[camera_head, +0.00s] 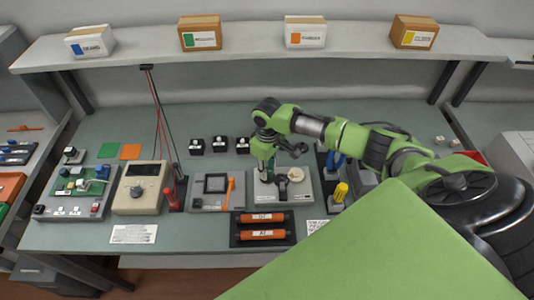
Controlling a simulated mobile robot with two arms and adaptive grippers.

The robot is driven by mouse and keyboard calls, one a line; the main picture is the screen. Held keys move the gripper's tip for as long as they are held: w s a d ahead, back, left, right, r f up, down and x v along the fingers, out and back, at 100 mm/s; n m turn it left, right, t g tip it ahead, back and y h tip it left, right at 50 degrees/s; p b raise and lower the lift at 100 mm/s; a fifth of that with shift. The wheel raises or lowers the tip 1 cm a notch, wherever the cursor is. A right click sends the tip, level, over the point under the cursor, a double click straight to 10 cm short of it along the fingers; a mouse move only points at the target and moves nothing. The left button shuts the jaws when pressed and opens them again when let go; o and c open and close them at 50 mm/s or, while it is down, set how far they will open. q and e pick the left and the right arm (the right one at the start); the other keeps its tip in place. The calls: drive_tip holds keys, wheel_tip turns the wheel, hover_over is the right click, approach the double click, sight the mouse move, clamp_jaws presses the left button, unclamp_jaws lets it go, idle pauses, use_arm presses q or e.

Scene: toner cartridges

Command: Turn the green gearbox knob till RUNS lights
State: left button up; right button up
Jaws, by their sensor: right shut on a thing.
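A pale box with a round cream disc (296,174) on top stands at the middle of the bench. I take this pale box (290,198) to be the gearbox. My right arm reaches in from the right, and my right gripper (265,168) points down at the left part of this box. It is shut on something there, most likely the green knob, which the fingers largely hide. I cannot make out a RUNS label or whether any lamp is lit. My left gripper is not in view.
Two orange toner cartridges (263,218) lie in a dark tray in front of the box. A grey unit with a screen (215,184) and a beige meter (139,188) stand to the left. Yellow-handled and blue-handled tools stand close on the right. Cartons line the shelf (258,46) above.

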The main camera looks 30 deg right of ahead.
drive_tip(key=m, duration=0.3)
drive_tip(key=shift+a, duration=0.1)
drive_tip(key=m, duration=0.4)
drive_tip(key=o, duration=0.9)
